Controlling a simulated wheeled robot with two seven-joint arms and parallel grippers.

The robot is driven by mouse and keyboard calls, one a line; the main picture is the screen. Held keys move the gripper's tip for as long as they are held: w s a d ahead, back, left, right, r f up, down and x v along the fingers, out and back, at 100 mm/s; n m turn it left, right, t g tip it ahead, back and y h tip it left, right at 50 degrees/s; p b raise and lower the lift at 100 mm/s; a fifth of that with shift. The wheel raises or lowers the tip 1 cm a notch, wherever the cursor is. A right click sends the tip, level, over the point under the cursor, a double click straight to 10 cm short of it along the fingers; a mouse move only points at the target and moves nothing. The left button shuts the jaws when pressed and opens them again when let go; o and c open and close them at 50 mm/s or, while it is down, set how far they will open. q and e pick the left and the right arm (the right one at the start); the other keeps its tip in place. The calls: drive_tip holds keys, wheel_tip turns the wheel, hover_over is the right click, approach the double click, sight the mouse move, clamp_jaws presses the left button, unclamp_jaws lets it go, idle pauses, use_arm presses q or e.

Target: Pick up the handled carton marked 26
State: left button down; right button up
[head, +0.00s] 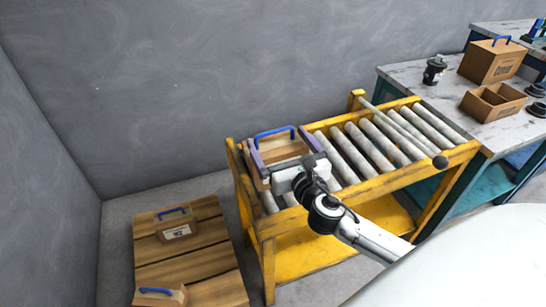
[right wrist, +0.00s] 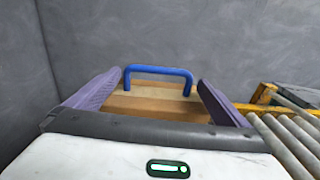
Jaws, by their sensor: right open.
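A brown carton (head: 283,151) with a blue handle sits at the left end of the roller conveyor. Any number on it is hidden. My right gripper (head: 281,146) is open, with its purple fingers on either side of this carton. In the right wrist view the carton (right wrist: 155,104) and its upright blue handle show between the two fingers (right wrist: 158,88). I cannot tell whether the fingers touch it. Another blue-handled carton (head: 165,224) on the pallet has a white label whose number is too small to read surely. My left gripper is not in view.
The yellow roller conveyor (head: 388,186) has bare rollers to the right. A wooden pallet (head: 196,265) on the floor also bears a carton (head: 160,297) at its front edge. A marble-topped table (head: 410,75) at the right holds a closed carton (head: 492,62), an open box (head: 493,101) and dark parts.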

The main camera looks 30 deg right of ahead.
drive_tip(key=x, duration=0.6)
drive_tip(key=shift+w+a+r+b, duration=0.1)
drive_tip(key=shift+w+r+b, duration=0.05)
drive_tip(key=shift+w+b, duration=0.15)
drive_tip(key=shift+s, duration=0.1)
drive_tip(key=c, duration=1.9)
drive_tip(key=shift+r, duration=0.4)
drive_tip(key=shift+c, duration=0.2)
